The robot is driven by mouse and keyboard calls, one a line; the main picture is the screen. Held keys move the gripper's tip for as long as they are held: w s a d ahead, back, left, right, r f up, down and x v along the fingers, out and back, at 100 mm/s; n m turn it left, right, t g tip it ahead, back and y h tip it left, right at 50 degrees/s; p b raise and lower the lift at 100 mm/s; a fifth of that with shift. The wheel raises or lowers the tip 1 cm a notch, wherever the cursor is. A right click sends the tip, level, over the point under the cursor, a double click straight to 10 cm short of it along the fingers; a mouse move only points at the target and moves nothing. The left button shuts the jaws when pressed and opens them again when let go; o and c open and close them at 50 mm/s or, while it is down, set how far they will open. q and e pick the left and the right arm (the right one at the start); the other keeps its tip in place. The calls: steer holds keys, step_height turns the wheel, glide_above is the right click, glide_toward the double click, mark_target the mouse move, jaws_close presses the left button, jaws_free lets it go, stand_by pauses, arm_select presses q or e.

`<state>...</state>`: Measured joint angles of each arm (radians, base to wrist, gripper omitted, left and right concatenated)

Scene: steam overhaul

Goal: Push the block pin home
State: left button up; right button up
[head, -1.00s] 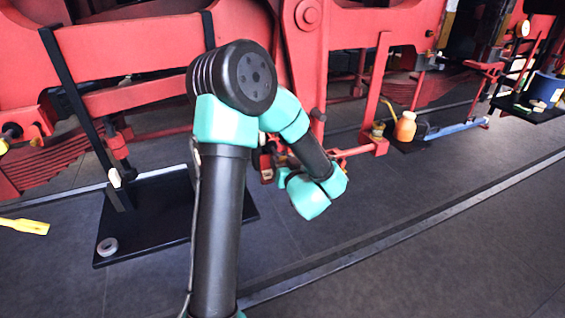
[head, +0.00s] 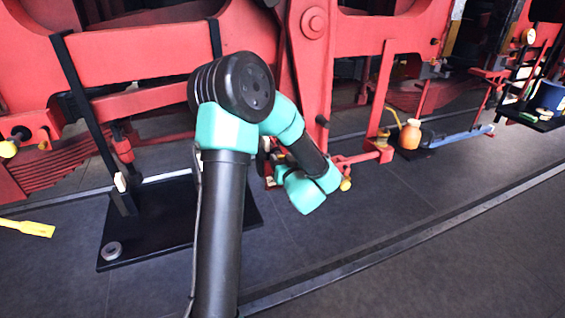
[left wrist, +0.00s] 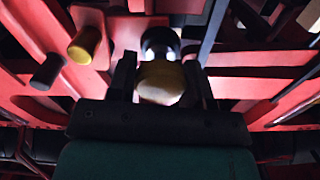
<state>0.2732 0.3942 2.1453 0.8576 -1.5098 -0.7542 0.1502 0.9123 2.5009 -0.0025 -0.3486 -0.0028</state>
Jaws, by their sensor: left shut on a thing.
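In the left wrist view a dark pin with a yellow head (left wrist: 160,82) sits between the two fingers of my left gripper (left wrist: 160,68), which is shut on it. I take it for the block pin; its far end runs into shadow, so I cannot tell how deep it sits. In the head view my left wrist hides the fingers, low beside the red frame. A yellow knob (head: 346,184) shows just right of that wrist; I cannot tell whether it is the same pin. My right gripper is in neither view.
A second yellow-ended peg (left wrist: 84,45) and a dark peg (left wrist: 46,72) stand out left of the held pin. Red beams (head: 140,50) crowd around. A black plate (head: 150,225) with a grey ring (head: 111,251) lies left. An orange jar (head: 410,134) stands right. The front floor is clear.

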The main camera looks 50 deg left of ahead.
arm_select(q)
steer(key=o, duration=1.3)
steer(key=shift+a, duration=0.1)
steer(key=v, duration=1.7)
steer(key=shift+s+d, duration=0.1)
steer(key=shift+d, duration=0.1)
steer(key=w+d+f+m+t+h, duration=0.25)
steer(key=f+h, duration=0.35)
steer(key=f, duration=0.4)
steer(key=w+d+f+m+t+h, duration=0.1)
steer(key=w+d+f+m+h, duration=0.4)
steer(key=f, duration=0.5)
steer(key=s+d+f+m+g+h, duration=0.1)
steer(key=s+d+f+g+h, duration=0.2)
steer(key=s+f, duration=0.1)
steer(key=s+d+f+m+g+h, duration=0.1)
steer(key=s+d+f+g+h, duration=0.2)
steer(key=f, duration=0.3)
steer(key=s+d+f+m+g+h, duration=0.1)
steer(key=s+d+f+g+h, duration=0.2)
steer(key=s+f, duration=0.2)
steer(key=shift+s+d+f+h, duration=0.35)
steer(key=shift+s+f+h, duration=0.05)
steer(key=shift+s, duration=0.15)
